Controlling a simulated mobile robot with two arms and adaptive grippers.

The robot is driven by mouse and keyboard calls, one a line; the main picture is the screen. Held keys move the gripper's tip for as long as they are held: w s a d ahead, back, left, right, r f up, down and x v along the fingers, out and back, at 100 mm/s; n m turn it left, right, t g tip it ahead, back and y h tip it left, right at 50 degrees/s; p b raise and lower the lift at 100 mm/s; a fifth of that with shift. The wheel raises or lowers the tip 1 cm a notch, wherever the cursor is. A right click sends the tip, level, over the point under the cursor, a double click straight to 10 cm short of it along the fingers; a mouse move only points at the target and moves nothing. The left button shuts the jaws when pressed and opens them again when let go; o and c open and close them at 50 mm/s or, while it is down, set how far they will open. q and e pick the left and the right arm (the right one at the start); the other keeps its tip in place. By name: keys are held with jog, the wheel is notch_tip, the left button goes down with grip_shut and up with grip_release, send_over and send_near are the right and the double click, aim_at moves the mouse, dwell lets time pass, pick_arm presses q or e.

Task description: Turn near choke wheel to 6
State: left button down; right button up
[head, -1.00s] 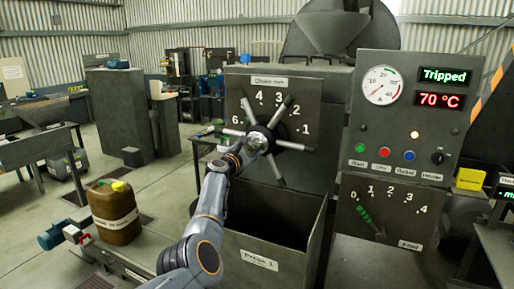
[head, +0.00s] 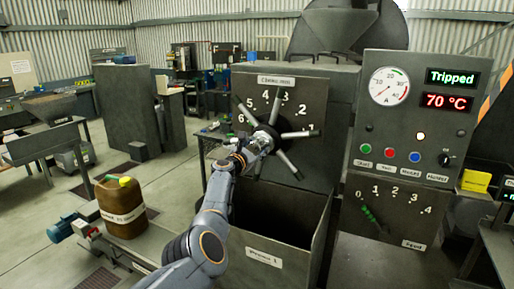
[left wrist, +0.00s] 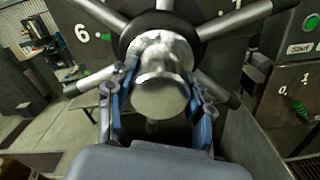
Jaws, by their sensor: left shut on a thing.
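The near choke wheel (head: 297,135) has a dark hub and several grey spokes. It stands on a dark panel (head: 318,110) with white numbers, 6 at the left and 1 at the right. My left gripper (head: 254,150) comes in from the lower left and is shut on the wheel's round metal centre knob. In the left wrist view the fingers (left wrist: 160,100) press on both sides of the silver knob (left wrist: 160,55), with spokes spreading around it. I cannot make out a pointer. My right gripper is not in view.
A control panel (head: 412,125) at the right reads "Tripped" and 70 °C, with buttons and a feed dial (head: 368,213) below. An open bin (head: 262,252) lies under the wheel. A brown jerrycan (head: 122,208) stands at lower left.

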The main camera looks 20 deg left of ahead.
pick_arm(q)
jog(key=shift+f, duration=0.15)
jog(key=c, duration=0.5)
grip_release()
jog(key=shift+s, duration=0.1)
jog(key=shift+s+a, duration=0.15)
jog(key=shift+s, duration=0.35)
jog(key=s, duration=1)
jog(key=shift+s+a, duration=0.1)
jog(key=shift+s, duration=0.3)
